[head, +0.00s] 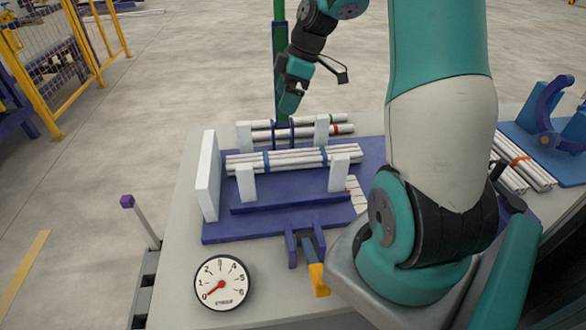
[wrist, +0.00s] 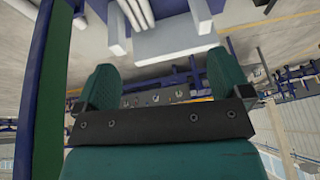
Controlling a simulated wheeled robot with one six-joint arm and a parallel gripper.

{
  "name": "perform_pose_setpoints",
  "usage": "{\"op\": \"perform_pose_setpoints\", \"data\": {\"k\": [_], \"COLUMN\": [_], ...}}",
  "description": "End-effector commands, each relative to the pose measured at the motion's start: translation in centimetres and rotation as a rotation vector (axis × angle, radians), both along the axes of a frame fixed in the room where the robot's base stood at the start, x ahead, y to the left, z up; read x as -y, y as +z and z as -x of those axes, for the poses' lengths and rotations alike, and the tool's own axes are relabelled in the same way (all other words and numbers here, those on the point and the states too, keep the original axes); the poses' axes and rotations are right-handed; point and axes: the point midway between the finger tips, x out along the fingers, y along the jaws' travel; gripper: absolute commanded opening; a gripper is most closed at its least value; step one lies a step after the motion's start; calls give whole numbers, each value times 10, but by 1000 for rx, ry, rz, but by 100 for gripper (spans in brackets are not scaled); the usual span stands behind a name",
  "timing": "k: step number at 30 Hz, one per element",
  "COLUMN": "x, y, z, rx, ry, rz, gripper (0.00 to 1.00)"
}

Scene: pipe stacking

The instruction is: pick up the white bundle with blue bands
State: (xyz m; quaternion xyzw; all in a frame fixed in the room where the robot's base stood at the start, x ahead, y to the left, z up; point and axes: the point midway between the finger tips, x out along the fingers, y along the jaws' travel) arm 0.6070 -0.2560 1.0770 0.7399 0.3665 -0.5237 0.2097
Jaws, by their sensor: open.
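The white bundle with blue bands (head: 295,159) is a stack of pale pipes lying level, left to right, between white posts in a blue cradle (head: 225,228). One band is left of its middle and one is near its right end. My gripper (head: 288,104) hangs above and behind this bundle in the head view, apart from it. In the wrist view my gripper (wrist: 163,80) shows two green fingers spread apart with nothing between them. Pale pipe ends (wrist: 134,12) show at the top of that view; I cannot tell which bundle they belong to.
A bundle with red bands (head: 339,129) lies just behind. A bundle with an orange band (head: 521,160) lies at the right. A green post (head: 280,40) stands behind my gripper. A white end plate (head: 207,178) bounds the cradle's left. A dial gauge (head: 222,283) is at the front.

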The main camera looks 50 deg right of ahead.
Motion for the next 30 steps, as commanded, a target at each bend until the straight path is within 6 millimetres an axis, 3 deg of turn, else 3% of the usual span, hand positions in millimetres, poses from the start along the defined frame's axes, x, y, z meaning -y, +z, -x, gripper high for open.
{"op": "perform_pose_setpoints", "data": {"k": [1, 3, 6, 8, 24, 30], "x": [36, 69, 95, 101, 69, 65], "y": [-24, -40, -54, -60, -156, -171], "z": [3, 8, 15, 16, -8, -12], "rx": [15, 39, 60, 66, 67, 68], "ry": [-2, 18, 40, 48, 56, 55], "rz": [3, 14, 24, 28, 27, 30], "gripper": [96, 96, 96, 96, 96, 96]}}
